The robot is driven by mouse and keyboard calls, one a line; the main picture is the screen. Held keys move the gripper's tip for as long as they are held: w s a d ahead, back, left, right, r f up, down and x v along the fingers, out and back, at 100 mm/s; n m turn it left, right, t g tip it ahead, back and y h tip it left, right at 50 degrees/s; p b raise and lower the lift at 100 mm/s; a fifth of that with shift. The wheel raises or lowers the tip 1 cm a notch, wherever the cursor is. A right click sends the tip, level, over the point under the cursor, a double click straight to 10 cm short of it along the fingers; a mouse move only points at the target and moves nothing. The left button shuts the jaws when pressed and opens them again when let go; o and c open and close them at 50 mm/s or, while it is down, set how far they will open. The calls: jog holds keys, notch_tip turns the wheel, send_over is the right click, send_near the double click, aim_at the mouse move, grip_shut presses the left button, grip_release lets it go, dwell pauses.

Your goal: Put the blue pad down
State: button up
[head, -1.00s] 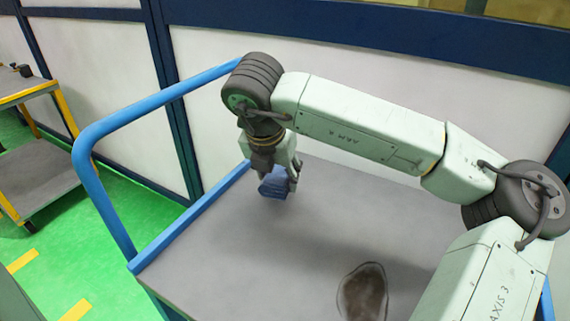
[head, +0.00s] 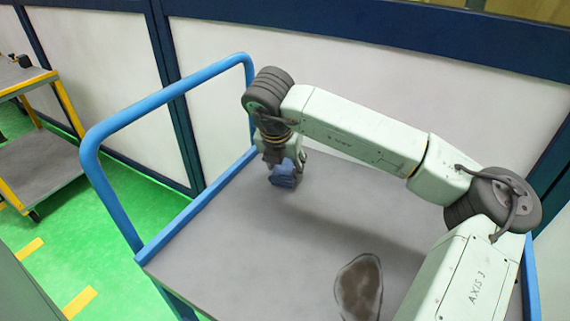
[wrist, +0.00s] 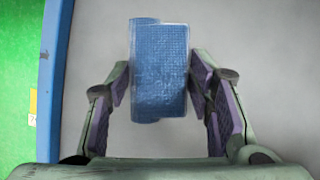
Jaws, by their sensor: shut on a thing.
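The blue pad (head: 284,175) is at my gripper's fingertips, over the far left part of the grey cart top (head: 215,235). In the wrist view the blue pad (wrist: 159,70) is a textured blue block, upright in the picture, between the two fingers. My gripper (head: 284,165) is shut on it, and it also shows in the wrist view (wrist: 160,88) with purple-lined fingers on both sides of the pad. The pad is low, close to the cart top. I cannot tell whether its underside touches the surface.
A blue rail (head: 92,165) runs along the cart's left edge; the edge also shows in the wrist view (wrist: 52,80). A dark brown patch (head: 359,288) lies on the cart top. The surface between is clear. A yellow-framed shelf trolley (head: 45,165) stands at left.

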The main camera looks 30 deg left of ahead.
jog(key=shift+f+b, duration=0.6)
jog(key=shift+b, duration=0.25)
jog(key=o, duration=1)
jog(key=shift+f, duration=0.1)
jog(key=shift+o, duration=0.2)
jog(key=shift+r+p, duration=0.25)
jog(key=shift+p, duration=0.05)
jog(key=r+p, duration=0.1)
jog(key=p, duration=0.2)
jog(key=shift+r, duration=0.2)
jog(key=s+d+b+v, duration=0.1)
jog(key=b+v, duration=0.3)
jog(key=v, duration=0.6)
jog(key=shift+f, duration=0.2)
